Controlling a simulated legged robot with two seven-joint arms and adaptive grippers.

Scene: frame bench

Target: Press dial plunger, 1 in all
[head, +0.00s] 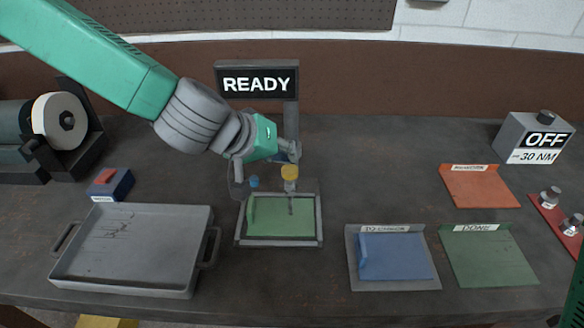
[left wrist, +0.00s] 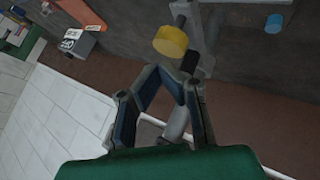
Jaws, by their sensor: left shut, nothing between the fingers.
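A small yellow cap (head: 289,172) tops a thin grey stem over the back of the green-floored fixture (head: 240,240); I take it as the dial plunger. In the left wrist view the yellow cap (left wrist: 171,40) shows just beyond the fingertips. My left gripper (head: 288,153) is shut and empty, just above and behind the cap in the head view. In the left wrist view its fingers (left wrist: 167,78) come together below the cap, and a gap seems to show between them and it. Contact cannot be told for sure. My right gripper is out of view.
A READY sign (head: 256,84) on a post (head: 291,118) stands close behind my left gripper. A small blue knob (head: 254,182) sits left of the cap. A grey tray (head: 130,290) lies front left; blue (head: 395,258), green (head: 490,258) and orange (head: 480,188) mats lie right.

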